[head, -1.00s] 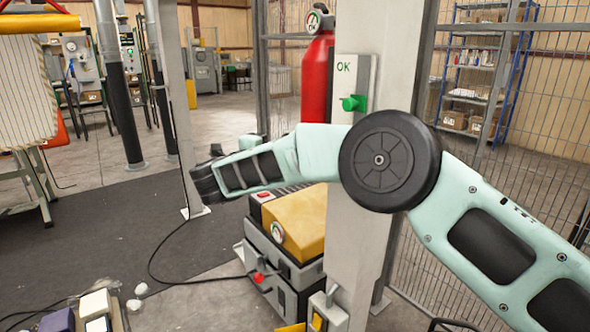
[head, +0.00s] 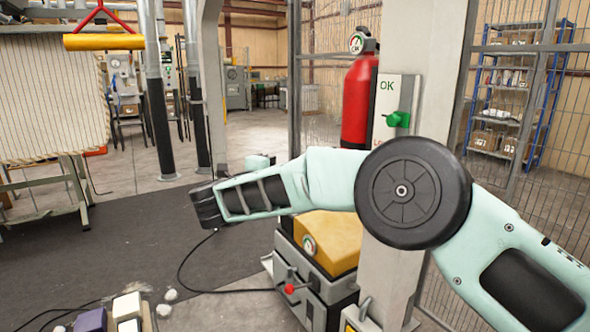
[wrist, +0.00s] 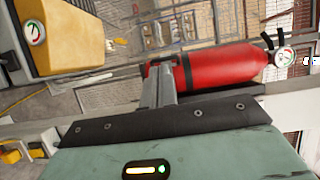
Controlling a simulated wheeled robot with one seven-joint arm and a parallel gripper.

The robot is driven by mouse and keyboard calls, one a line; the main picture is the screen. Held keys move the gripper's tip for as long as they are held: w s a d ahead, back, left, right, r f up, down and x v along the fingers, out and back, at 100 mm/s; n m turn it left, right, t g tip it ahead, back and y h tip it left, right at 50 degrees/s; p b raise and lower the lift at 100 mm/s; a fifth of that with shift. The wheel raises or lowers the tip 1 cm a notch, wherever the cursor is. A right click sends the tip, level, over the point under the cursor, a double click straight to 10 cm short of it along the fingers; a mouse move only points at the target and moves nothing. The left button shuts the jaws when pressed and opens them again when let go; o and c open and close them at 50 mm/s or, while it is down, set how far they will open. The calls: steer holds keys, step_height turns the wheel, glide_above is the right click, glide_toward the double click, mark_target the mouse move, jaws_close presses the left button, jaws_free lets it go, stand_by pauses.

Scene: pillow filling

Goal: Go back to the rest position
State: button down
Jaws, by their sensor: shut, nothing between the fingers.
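My pale green arm (head: 330,180) reaches in from the lower right of the head view, bends at a dark round joint, and points left in mid-air. The fingers overlap the red fire extinguisher (wrist: 218,68) in that view; I cannot tell the gap. The head view also shows the extinguisher (head: 360,105) upright behind my arm.
A grey post (head: 425,60) carries an OK panel with a green lever (head: 397,118). Mesh fencing and a blue shelf (head: 520,95) stand at right. Small blocks (head: 127,307) lie at bottom left.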

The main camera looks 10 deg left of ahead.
steer(key=s+a+r+n+t+y, duration=0.2)
steer(key=s+a+r+n+y, duration=0.1)
steer(key=a+r+n+y, duration=0.45)
steer(key=s+a+n+g+y, duration=0.2)
steer(key=s+n+g+y, duration=0.2)
steer(key=s+n+y, duration=0.55)
steer(key=s+d+f+n+g+h, duration=0.1)
steer(key=s+d+f+n+g, duration=0.45)
steer(key=s, duration=0.25)
steer(key=s+d+f+n+g, duration=0.4)
steer(key=s+d+n, duration=0.1)
steer(key=s+d, duration=0.2)
steer(key=s+d+f+n+g+h, duration=0.2)
steer(key=s+d+f+h, duration=0.15)
steer(key=s+d, duration=0.55)
steer(key=s+d+f+n+g+h, duration=0.2)
steer(key=s+d+f+h, duration=0.15)
steer(key=s+d, duration=0.55)
step_height(320, 180, up, 15)
steer(key=w+d+p, duration=0.2)
steer(key=d+p, duration=0.1)
steer(key=p, duration=1.2)
